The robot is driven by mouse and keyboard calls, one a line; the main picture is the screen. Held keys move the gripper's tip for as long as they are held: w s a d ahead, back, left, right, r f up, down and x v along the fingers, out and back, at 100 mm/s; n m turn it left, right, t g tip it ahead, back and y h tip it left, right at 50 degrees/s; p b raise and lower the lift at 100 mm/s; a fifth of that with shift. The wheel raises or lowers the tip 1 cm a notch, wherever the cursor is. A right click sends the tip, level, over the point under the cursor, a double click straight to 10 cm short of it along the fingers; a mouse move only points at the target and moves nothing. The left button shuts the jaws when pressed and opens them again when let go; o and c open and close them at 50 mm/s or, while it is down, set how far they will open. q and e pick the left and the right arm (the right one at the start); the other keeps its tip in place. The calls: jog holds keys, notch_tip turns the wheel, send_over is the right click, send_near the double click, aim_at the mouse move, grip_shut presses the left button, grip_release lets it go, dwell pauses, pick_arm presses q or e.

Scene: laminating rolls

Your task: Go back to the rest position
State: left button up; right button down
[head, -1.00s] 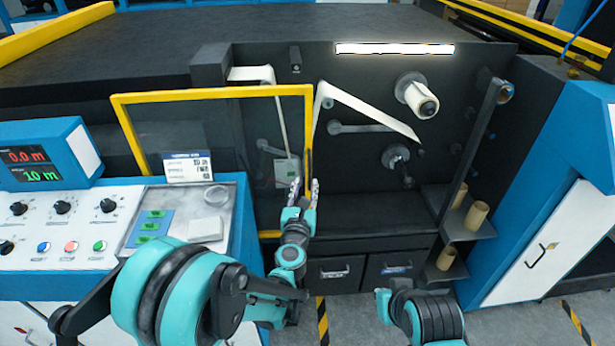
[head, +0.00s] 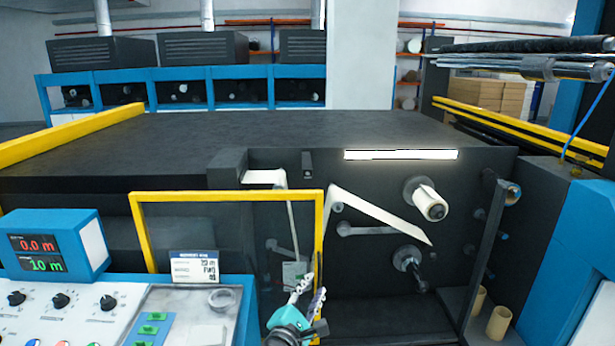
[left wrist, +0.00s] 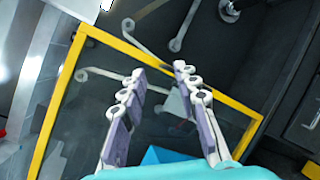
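My left gripper (head: 308,288) is at the bottom middle of the head view, in front of the lower right part of the yellow-framed clear panel (head: 226,196). In the left wrist view its two fingers stand apart with nothing held between them, and the gripper (left wrist: 159,71) is in front of the yellow frame (left wrist: 118,42). Whether a fingertip touches the frame cannot be told. My right gripper is not in the head view.
A control console (head: 85,304) stands at the left. The dark machine face carries a white roll (head: 425,200), an empty-looking spindle (head: 408,258) and a white web strip (head: 378,212). Cardboard cores (head: 498,322) stand at lower right. A blue cabinet (head: 572,215) is at the right.

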pick_arm(q)
jog(key=s+a+f+m+g+y, duration=0.3)
jog(key=s+a+f+m+g, duration=0.1)
jog(key=s+a+m, duration=0.5)
jog(key=s+a+f+m+g+y, duration=0.3)
jog(key=s+a+f+m+g, duration=0.2)
jog(key=s+a+m, duration=0.5)
jog(key=s+f+m, duration=0.1)
jog(key=s+m, duration=0.2)
jog(key=s, duration=0.3)
jog(key=shift+s+f, duration=0.2)
jog(key=shift+f, duration=0.15)
